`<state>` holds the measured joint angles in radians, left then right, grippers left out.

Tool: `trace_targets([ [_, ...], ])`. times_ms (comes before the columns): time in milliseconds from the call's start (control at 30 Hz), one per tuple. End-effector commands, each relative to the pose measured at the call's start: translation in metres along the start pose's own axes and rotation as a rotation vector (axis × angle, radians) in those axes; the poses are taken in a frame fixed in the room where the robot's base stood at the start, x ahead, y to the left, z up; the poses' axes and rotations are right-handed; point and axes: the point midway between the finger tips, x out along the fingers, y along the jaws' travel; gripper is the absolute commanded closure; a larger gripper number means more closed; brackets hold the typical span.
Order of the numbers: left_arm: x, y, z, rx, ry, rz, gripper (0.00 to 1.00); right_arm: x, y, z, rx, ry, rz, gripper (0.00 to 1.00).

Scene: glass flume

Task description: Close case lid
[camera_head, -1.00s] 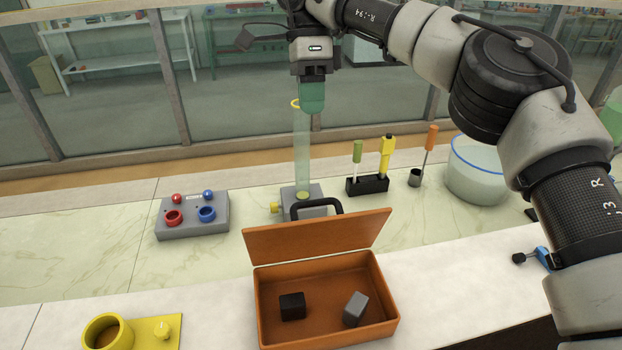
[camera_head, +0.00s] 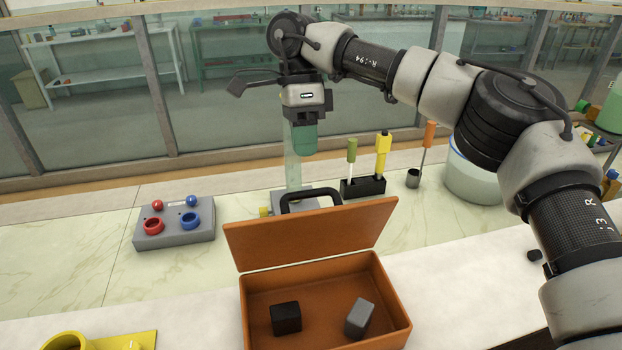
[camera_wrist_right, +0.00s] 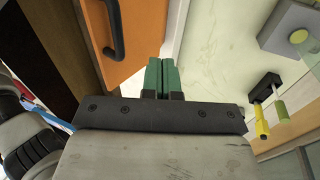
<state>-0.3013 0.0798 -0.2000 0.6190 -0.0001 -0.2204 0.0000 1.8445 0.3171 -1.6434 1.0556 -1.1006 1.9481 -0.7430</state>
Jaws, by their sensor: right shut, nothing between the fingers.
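The orange-brown case (camera_head: 245,310) stands on the near counter with its lid (camera_head: 315,236) open, tilted up and back. A black handle (camera_head: 310,192) sits on the lid's upper edge. A black block (camera_head: 286,318) and a grey block (camera_head: 359,318) lie inside the case. My right gripper (camera_head: 303,140) is shut and empty, pointing down above and beyond the lid in the head view. In the right wrist view its green fingertips (camera_wrist_right: 160,75) are beside the orange lid (camera_wrist_right: 140,40), with the handle (camera_wrist_right: 114,32) to their left. My left gripper is not in view.
A translucent upright tube (camera_head: 293,172) on a grey base stands behind the lid. A black rack (camera_head: 362,187) with green and yellow tools is to its right, with a white tub (camera_head: 472,180) beyond. A grey block with red and blue rings (camera_head: 174,226) is left. A yellow fixture (camera_head: 125,340) is front left.

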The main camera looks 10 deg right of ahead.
Motion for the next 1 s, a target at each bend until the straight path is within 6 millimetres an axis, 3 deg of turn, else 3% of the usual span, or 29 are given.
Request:
trace_targets([
  [133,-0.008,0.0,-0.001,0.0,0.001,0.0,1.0,0.029,0.003,-0.001,-0.002,0.001,0.003,1.0],
  [500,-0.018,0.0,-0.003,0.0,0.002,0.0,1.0,0.041,0.034,0.0,0.0,-0.002,0.0,1.0],
  [1000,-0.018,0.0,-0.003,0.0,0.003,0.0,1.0,0.044,0.037,0.001,0.001,-0.002,-0.002,1.0],
])
